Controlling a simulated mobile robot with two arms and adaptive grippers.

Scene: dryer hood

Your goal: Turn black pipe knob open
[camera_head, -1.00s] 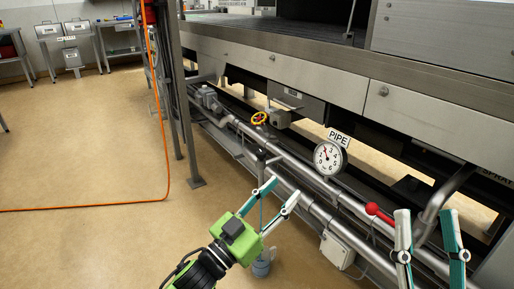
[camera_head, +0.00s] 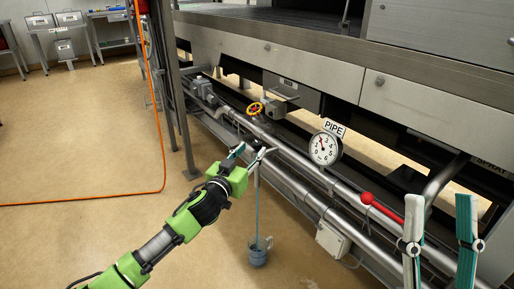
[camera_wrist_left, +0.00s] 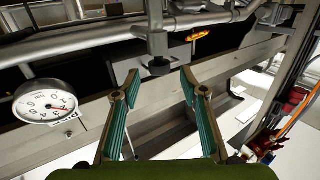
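A small dark knob (camera_wrist_left: 158,66) hangs from a grey fitting on the pipe in the left wrist view, just beyond and between the fingertips. In the head view, the dark knob (camera_head: 252,144) is partly hidden by my left gripper. My left gripper (camera_head: 250,152) is open and reaches to the silver pipe (camera_head: 292,160). Its two teal-padded fingers (camera_wrist_left: 160,78) are spread apart with nothing between their pads. Whether a fingertip touches the knob I cannot tell. My right gripper (camera_head: 440,202) is open and empty at the lower right, in front of the pipes.
A round gauge (camera_head: 323,149) under a PIPE sign (camera_head: 334,128) and a red-handled lever (camera_head: 382,207) lie to the right. A grey-blue container (camera_head: 258,252) stands on the floor under a thin blue vertical line.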

